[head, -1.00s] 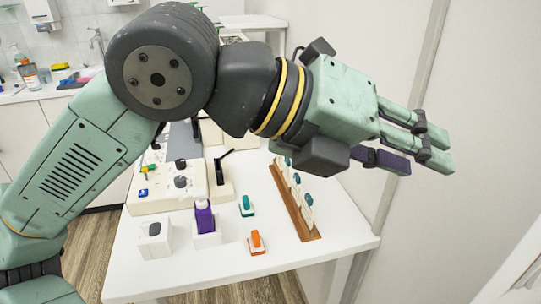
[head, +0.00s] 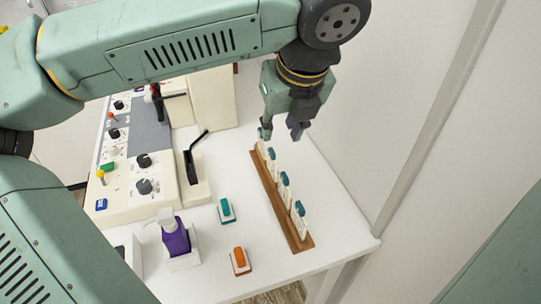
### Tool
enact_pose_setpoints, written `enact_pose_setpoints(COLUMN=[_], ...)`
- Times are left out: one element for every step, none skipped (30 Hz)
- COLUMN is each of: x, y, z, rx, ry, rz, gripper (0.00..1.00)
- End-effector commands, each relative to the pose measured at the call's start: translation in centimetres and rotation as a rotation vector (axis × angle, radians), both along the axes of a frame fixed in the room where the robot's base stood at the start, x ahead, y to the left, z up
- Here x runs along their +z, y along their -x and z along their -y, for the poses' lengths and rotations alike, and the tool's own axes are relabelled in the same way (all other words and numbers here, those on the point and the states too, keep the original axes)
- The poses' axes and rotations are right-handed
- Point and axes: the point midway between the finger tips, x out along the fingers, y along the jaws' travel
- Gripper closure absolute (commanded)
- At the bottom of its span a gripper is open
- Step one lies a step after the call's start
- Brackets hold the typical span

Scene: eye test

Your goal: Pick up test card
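Several white test cards (head: 299,218) with blue-teal tops stand in a row in a brown wooden rack (head: 295,244) on the white table. My gripper (head: 281,133) points down over the far end of the rack. Its fingers are spread apart, with one near the farthest card and the other to the right of the row. The farthest card is partly hidden by the nearer cards and a finger, and I cannot tell whether the finger touches it. I see nothing held between the fingers.
A purple bottle (head: 176,240) with a white pump stands left of the rack. A teal switch (head: 226,210) and an orange switch (head: 240,260) lie between them. A cream control panel (head: 130,180) with knobs and a black lever (head: 193,155) fill the left. A wall is close on the right.

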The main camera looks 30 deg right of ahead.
Motion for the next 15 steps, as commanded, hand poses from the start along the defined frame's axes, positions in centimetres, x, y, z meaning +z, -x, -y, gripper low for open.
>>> enact_pose_setpoints(x=[-0.8,-1.3,-1.8,-2.2,-2.6,-3.0,-3.3,-3.5,-3.7,-3.8,-4.0,-4.3,-4.6,-5.0,-5.6], y=[-0.2,-0.4,-0.6,-0.8,-1.0,-1.1,-1.2,-1.3,-1.4,-1.4,-1.5,-1.7,-1.7,-1.9,-2.1], z=[0.1,0.1,0.2,0.2,0.2,0.3,0.3,0.3,0.3,0.3,0.3,0.3,0.2,0.1,0.0], rx=[-0.002,-0.004,-0.004,-0.003,-0.002,-0.003,-0.003,-0.003,-0.003,-0.003,-0.003,-0.003,-0.003,-0.004,-0.003], ry=[-0.001,-0.001,-0.001,0.000,-0.001,0.000,0.000,0.000,0.000,0.000,0.001,0.001,0.001,0.000,0.000], rz=[-0.005,-0.005,-0.006,-0.004,-0.005,-0.004,-0.003,-0.003,-0.003,-0.003,-0.003,-0.004,-0.007,-0.006,-0.007], gripper=[0.69,0.69,0.69,0.69,0.69,0.69,0.69,0.69,0.69,0.69,0.69,0.69,0.69,0.69,0.69])
